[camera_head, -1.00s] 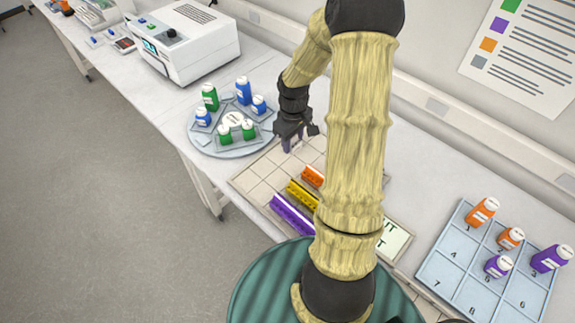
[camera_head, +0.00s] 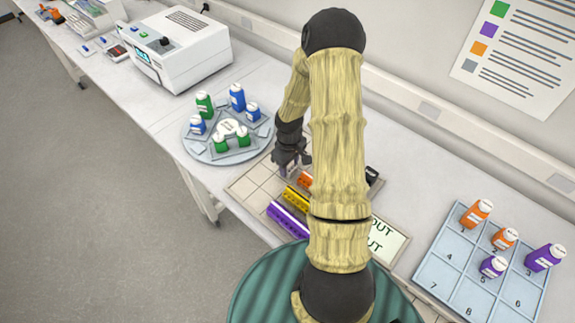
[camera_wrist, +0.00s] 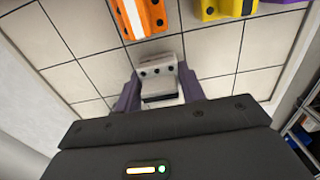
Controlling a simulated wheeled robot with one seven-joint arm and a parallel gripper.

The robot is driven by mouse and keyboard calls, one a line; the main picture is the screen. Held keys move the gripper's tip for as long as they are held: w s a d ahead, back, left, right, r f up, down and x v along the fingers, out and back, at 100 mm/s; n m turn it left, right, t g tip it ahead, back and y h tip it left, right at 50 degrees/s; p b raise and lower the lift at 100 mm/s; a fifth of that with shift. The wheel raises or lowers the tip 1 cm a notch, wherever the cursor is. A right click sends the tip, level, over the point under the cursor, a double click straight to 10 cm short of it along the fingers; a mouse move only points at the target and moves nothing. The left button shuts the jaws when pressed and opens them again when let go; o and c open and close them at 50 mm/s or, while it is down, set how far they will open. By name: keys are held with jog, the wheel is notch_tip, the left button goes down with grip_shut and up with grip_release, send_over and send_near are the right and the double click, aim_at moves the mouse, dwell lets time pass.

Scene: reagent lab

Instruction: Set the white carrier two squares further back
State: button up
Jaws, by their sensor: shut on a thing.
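The white carrier (camera_wrist: 158,80) is a small block with dark holes in its top, between the purple fingers of my gripper (camera_wrist: 158,92) in the wrist view. The gripper is shut on it. In the head view my gripper (camera_head: 290,168) is over the far part of the tiled board (camera_head: 243,187), and the carrier cannot be made out there. Whether it touches the board is unclear. The orange carrier (camera_head: 304,180) stands close to the gripper; it also shows in the wrist view (camera_wrist: 138,18).
The yellow carrier (camera_head: 297,198) and the purple carrier (camera_head: 288,220) stand on the board nearer to me. A dark object (camera_head: 372,176) is partly hidden behind my arm. The round bottle tray (camera_head: 210,157) is left of the board; the numbered tray (camera_head: 452,262) is right.

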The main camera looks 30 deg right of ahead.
jog(key=shift+w+d+f, duration=0.1)
jog(key=shift+a, duration=0.25)
jog(key=shift+s+d, duration=0.1)
jog(key=shift+s, duration=0.1)
jog(key=o, duration=1)
jog(key=shift+s+d+f, duration=0.1)
jog(key=shift+s+d, duration=0.05)
jog(key=shift+d, duration=0.2)
jog(key=shift+c, duration=0.2)
jog(key=shift+a, duration=0.15)
